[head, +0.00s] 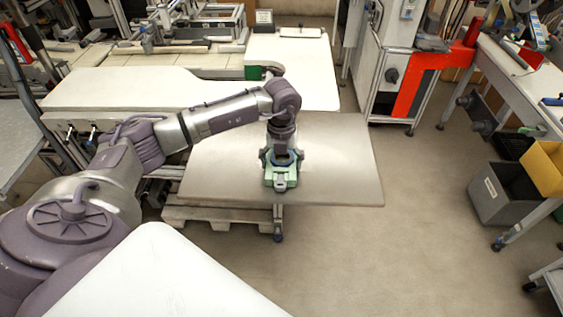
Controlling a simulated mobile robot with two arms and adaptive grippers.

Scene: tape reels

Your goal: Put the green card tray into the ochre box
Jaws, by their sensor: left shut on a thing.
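The green card tray (292,178) is at the front part of the grey metal table (220,165), near its front edge. My left gripper (281,166) points down over it and is shut on it, hiding much of its middle. I cannot tell whether the tray touches the table top or hangs just above it. An ochre box (545,168) shows at the right edge of the view, partly cut off, beside and above a dark grey crate. My right gripper is not in view.
The dark grey crate (492,196) stands by the right-hand workbench (515,75). A white table (165,280) is in the near foreground. A red and grey cabinet (408,85) stands at the back right. Open floor (400,240) lies between the metal table and the crate.

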